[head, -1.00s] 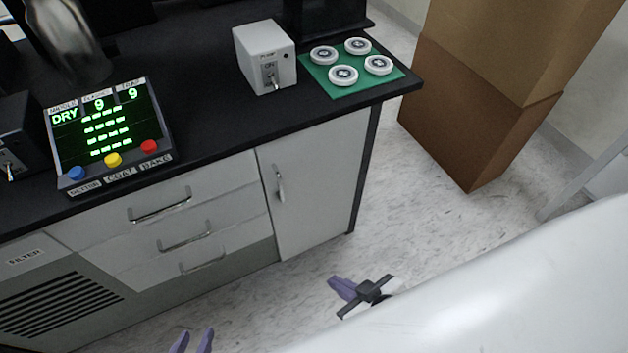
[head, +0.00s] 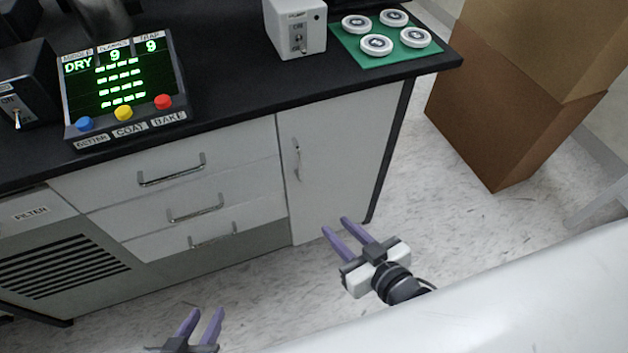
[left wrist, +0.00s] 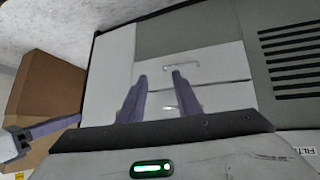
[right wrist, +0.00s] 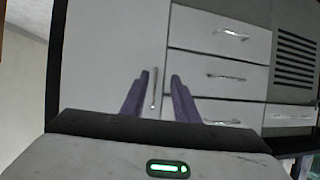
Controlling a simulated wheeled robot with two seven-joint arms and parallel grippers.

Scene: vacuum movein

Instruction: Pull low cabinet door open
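The low cabinet door (head: 335,175) is a shut white panel at the right end of the black-topped bench. Its upright metal handle (head: 297,160) is near the door's left edge. In the right wrist view the door (right wrist: 115,60) and its handle (right wrist: 154,90) show ahead, the handle between the fingers in the picture. My right gripper (head: 340,228) is open and empty in front of the door's lower part, apart from the handle. My left gripper (head: 202,318) is open and empty, low in front of the drawers; its fingers show in the left wrist view (left wrist: 158,88).
Several white drawers (head: 180,190) with bar handles lie left of the door. A control panel (head: 122,85), a white switch box (head: 296,28) and a green mat (head: 350,48) with white discs are on the bench. Brown boxes (head: 505,130) stand at right; floor between is clear.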

